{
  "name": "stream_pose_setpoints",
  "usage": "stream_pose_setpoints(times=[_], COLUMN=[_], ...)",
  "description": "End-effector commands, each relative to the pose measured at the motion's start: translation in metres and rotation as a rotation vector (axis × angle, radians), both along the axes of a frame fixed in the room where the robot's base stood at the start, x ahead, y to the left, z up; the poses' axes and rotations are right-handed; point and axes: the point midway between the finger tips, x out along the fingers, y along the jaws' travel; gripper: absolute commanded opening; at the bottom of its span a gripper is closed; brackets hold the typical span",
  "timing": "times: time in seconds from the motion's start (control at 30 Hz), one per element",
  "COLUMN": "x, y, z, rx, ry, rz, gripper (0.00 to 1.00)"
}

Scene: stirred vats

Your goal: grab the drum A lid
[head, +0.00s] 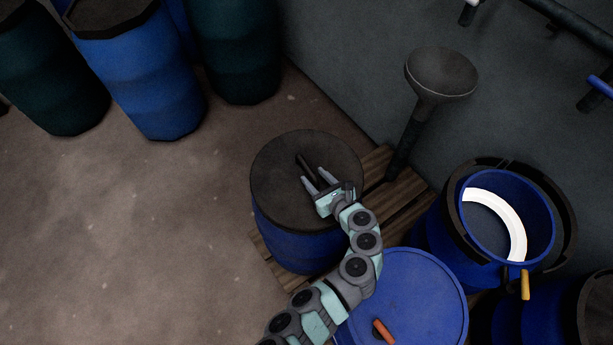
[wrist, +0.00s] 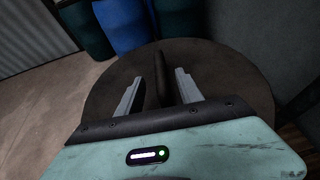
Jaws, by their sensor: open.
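A round, dark brown lid (head: 278,168) covers a blue drum (head: 290,240) at the middle of the head view. No label shows, so I cannot tell if it is drum A. A dark bar handle (head: 303,161) stands on the lid. My gripper (head: 314,178) is over the lid, its two fingers apart and pointing along the handle. In the wrist view, the lid (wrist: 225,75) fills the middle, and the handle (wrist: 152,88) shows between the open fingers (wrist: 158,76). I see gaps at both sides and cannot tell any contact.
The drum stands on a wooden pallet (head: 412,205). A grey funnel (head: 441,72) rises behind it. A blue lid with an orange handle (head: 420,290) and an open blue vat (head: 500,215) are at right. More drums (head: 150,85) stand at upper left. The left floor is clear.

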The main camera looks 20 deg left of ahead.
Motion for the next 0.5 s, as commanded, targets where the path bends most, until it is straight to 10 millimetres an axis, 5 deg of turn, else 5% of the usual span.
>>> stream_pose_setpoints(times=[0.5], x=[0.03], y=[0.04], z=[-0.017], rx=[0.0], ry=[0.002], rz=[0.003], gripper=[0.43])
